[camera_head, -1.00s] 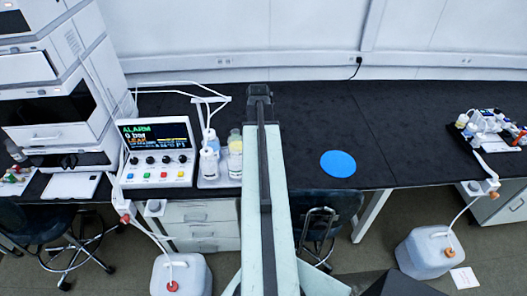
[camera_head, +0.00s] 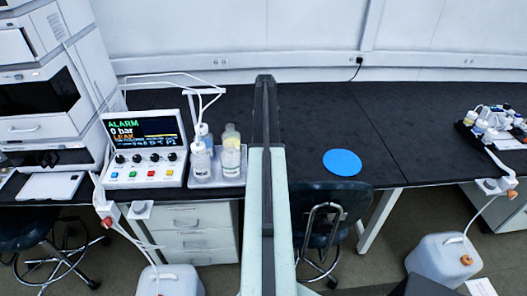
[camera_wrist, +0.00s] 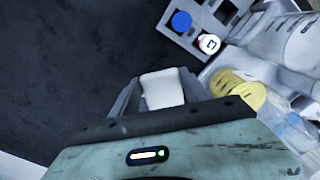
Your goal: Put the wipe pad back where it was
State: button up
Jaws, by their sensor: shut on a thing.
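My gripper (camera_wrist: 160,92) is shut on a white, soft-edged block, which looks like the wipe pad (camera_wrist: 163,88), in the wrist view. The pad sits between the two grey fingers, above a dark surface. In the head view my arm runs straight forward over the black bench (camera_head: 310,120), and the pad does not show there. I cannot tell from the head view how the fingers stand. A flat blue disc (camera_head: 342,162) lies on the bench to the right of my arm.
Left of my arm are an alarm unit (camera_head: 145,150) reading 0 bar and LEAK, and a tray (camera_head: 225,182) with bottles. The wrist view shows a grey rack (camera_wrist: 215,12) with capped vials and bottles at right. A loaded tray stands far right (camera_head: 465,133). The bench's middle is clear.

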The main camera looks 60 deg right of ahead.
notch_tip(320, 180, down, 8)
jog(key=b, duration=0.6)
jog(key=shift+f+b, duration=0.1)
jog(key=shift+b, duration=0.25)
jog(key=shift+r, duration=0.2)
jog(key=shift+f, duration=0.15)
jog(key=o, duration=1.2)
notch_tip(320, 180, up, 13)
jog(key=p, duration=1.2)
jog(key=shift+f+p, duration=0.2)
jog(key=shift+p, duration=0.15)
jog(key=shift+f, duration=0.1)
